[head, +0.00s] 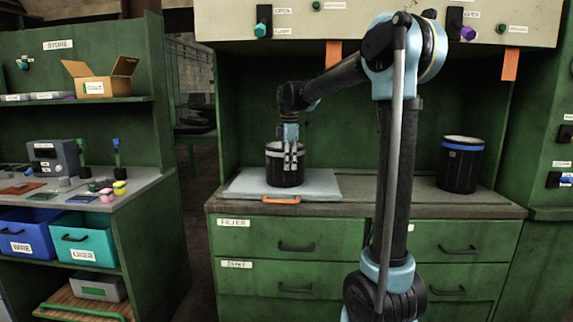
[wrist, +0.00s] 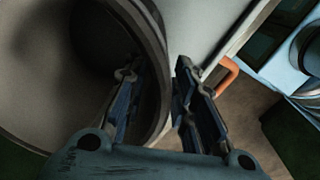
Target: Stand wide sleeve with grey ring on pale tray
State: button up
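The wide black sleeve with a grey ring (head: 275,174) stands upright on the pale tray (head: 325,184), which has an orange handle at its front. In the wrist view the sleeve's open mouth (wrist: 40,70) fills the left side. My gripper (head: 290,166) points down at the sleeve's near rim. In the wrist view its fingers (wrist: 160,105) straddle the wall, one inside and one outside. They are apart, with a gap showing between the outer finger and the wall. The sleeve's base is partly hidden in the wrist view.
Bare tray shows to the right of the sleeve.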

jog(key=shift+r, duration=0.15)
notch_tip(320, 180, up, 12)
jog(key=shift+s+f, duration=0.1)
jog(key=s+d+f+m+t, duration=0.1)
jog(key=s+d+f+m, duration=1.15)
jog(key=s+d, duration=0.55)
jog(key=s+d+f+m, duration=0.2)
jog(key=s+f+m, duration=0.2)
jog(key=s+f, duration=0.4)
jog(key=s+d+f+m+t, duration=0.1)
jog(key=s+f+m, duration=0.3)
jog(key=s+f, duration=0.4)
notch_tip(320, 180, down, 5)
jog(key=shift+d+r, duration=0.1)
jog(key=shift+d, duration=0.4)
